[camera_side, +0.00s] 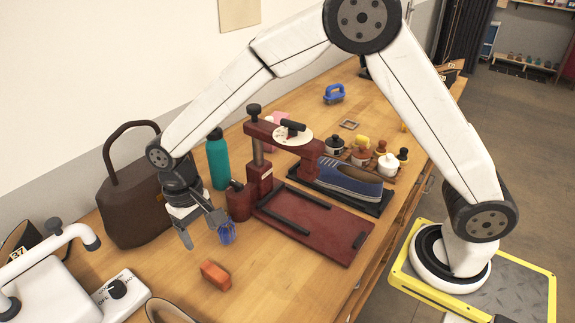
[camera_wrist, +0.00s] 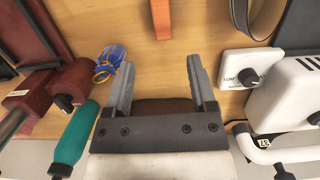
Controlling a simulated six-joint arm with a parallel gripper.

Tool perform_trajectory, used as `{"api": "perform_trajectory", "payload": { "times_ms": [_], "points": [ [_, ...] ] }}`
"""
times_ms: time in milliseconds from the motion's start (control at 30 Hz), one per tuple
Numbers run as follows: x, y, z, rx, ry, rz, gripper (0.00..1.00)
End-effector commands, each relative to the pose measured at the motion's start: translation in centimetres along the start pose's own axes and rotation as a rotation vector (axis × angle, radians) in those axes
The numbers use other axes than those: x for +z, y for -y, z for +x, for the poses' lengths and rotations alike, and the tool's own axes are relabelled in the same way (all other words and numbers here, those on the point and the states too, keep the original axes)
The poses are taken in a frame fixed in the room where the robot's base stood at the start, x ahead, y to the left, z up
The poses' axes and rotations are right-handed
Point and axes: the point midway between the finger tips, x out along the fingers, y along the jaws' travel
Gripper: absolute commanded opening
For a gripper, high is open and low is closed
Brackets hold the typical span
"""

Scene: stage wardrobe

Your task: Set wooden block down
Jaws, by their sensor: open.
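My gripper (camera_side: 203,229) is open, its two fingers pointing down over the near left part of the workbench (camera_side: 262,288). Nothing shows between the fingers (camera_wrist: 159,62) in the wrist view. An orange block (camera_side: 216,275) lies on the bare wood, nearer the side camera than the gripper and apart from it. The block also shows at the top of the wrist view (camera_wrist: 161,16), beyond the fingertips and cut off by the frame edge. It is the only loose block I see there; I cannot tell that it is wooden.
A blue item with gold rings (camera_wrist: 108,64) lies close beside one finger. A white machine (camera_side: 45,278) is at left. Bare wood surrounds the block.

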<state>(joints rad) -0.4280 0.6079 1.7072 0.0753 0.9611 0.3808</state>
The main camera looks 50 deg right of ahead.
Motion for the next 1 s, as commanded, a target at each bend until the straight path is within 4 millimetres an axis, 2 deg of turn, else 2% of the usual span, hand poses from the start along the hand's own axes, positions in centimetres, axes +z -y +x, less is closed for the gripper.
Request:
{"api": "perform_trajectory", "payload": {
  "times_ms": [167,367,700,800,1000],
  "points": [
    [0.4,-2.0,-0.4,-0.009,-0.027,0.004,0.72],
    [1.8,-6.5,-1.0,-0.026,-0.099,0.009,0.72],
    [7.3,-15.3,-1.0,-0.027,-0.264,0.009,0.72],
    [9.2,-17.2,-0.6,-0.02,-0.306,0.008,0.72],
    [11.9,-19.3,0.0,-0.004,-0.364,0.002,0.72]
  ]
}}
